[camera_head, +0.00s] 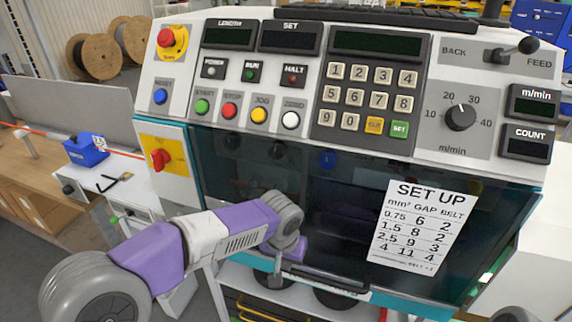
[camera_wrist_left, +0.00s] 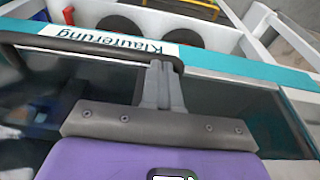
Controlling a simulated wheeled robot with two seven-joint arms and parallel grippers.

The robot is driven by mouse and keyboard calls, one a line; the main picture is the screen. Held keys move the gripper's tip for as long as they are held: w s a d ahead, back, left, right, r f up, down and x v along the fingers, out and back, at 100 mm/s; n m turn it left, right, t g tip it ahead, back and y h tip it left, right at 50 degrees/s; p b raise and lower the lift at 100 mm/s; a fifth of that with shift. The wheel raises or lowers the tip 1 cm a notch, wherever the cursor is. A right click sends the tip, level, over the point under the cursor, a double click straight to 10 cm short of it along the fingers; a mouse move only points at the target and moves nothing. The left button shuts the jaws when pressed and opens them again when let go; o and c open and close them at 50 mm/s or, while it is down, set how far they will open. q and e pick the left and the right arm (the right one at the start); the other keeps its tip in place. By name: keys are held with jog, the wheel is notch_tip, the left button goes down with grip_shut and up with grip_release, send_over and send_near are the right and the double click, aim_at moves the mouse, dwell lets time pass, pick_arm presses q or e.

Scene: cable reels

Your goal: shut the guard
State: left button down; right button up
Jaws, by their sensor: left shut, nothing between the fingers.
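The guard (camera_head: 330,215) is a dark see-through panel with a teal edge below the control panel. It hangs down over the machine front; I cannot tell whether it is fully shut. A dark bar handle (camera_head: 325,282) runs along its lower edge and also shows in the left wrist view (camera_wrist_left: 75,44). My left gripper (camera_head: 276,278) is at the guard's lower edge, by the left part of the handle. In the left wrist view its fingers (camera_wrist_left: 164,75) are together and empty, beside the bar's end; contact is unclear. My right gripper is out of view.
A white set-up card (camera_head: 420,230) is on the guard's right side. The control panel (camera_head: 290,85) with buttons, keypad and dial is above. A white shelf (camera_head: 235,285) is below. A side bench with a blue box (camera_head: 85,152) stands at left; cable reels (camera_head: 95,55) stand behind.

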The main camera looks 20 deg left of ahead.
pick_arm(q)
jog(key=r+p, duration=0.2)
jog(key=r, duration=0.1)
jog(key=r+p, duration=0.2)
jog(key=shift+w+r, duration=0.15)
jog(key=shift+w, duration=0.15)
jog(key=p+v, duration=0.2)
jog(key=v, duration=0.6)
jog(key=shift+r, duration=0.35)
jog(key=shift+s, duration=0.15)
